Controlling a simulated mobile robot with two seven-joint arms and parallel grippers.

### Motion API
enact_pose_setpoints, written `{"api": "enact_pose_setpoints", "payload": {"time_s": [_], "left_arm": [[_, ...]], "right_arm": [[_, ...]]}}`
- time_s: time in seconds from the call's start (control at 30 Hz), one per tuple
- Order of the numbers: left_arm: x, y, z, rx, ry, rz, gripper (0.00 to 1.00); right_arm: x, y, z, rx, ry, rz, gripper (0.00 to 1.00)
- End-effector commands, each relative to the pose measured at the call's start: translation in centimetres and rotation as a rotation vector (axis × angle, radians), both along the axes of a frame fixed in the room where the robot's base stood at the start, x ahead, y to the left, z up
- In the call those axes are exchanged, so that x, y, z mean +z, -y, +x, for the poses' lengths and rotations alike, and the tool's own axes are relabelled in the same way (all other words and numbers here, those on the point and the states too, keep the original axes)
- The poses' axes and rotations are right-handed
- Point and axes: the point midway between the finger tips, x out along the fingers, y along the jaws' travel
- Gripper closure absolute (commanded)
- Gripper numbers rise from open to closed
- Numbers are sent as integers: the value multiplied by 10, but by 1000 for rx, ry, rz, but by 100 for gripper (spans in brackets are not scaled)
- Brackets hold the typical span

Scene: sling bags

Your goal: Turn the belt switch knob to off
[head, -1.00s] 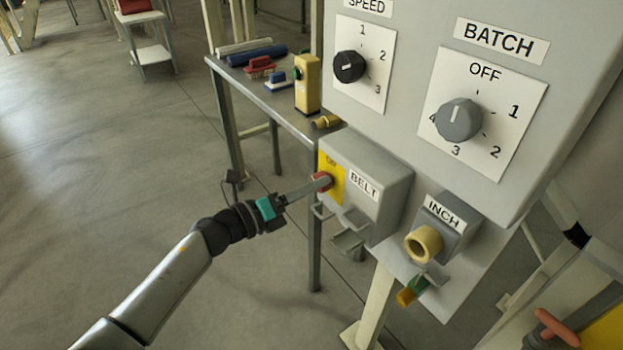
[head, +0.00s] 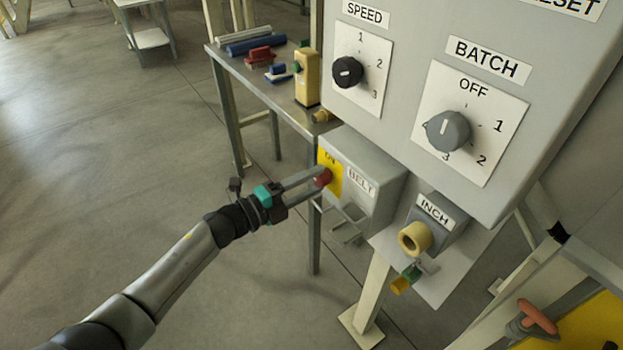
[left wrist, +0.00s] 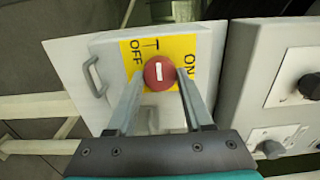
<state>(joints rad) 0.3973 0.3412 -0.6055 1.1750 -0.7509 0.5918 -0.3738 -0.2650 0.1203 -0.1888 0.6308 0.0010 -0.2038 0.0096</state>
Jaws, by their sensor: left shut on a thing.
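The belt switch is a red round knob (head: 323,177) on a yellow plate (head: 333,184), on the front of a grey box (head: 366,170) labelled BELT. In the left wrist view the knob (left wrist: 159,73) has a white bar, which stands about upright in the picture, with OFF to its left and ON to its right. My left gripper (head: 318,178) reaches it from the left in the head view. Its two fingers (left wrist: 161,80) lie on either side of the knob and are shut on it. The fingers hide part of the plate. My right gripper is not in view.
Above the box is a grey panel with the SPEED dial (head: 347,72) and BATCH dial (head: 448,131). The yellow INCH button (head: 415,238) is to the right. A metal bench (head: 262,92) with small objects stands behind. The floor at left is open.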

Motion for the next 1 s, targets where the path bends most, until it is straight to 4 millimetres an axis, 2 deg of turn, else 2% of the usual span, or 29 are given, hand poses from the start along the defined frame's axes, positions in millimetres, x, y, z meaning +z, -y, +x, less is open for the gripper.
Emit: {"api": "enact_pose_setpoints", "payload": {"time_s": [0.47, 0.5, 0.77, 1.0], "left_arm": [[-1, 0, -1, 0, -18, -12, 100], [-1, 0, 0, 0, -18, -12, 48], [-1, 0, 0, 0, -15, -10, 19], [0, 0, 0, 0, -13, -9, 19]], "right_arm": [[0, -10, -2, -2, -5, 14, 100], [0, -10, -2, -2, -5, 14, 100], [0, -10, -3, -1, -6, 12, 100], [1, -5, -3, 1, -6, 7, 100]]}}
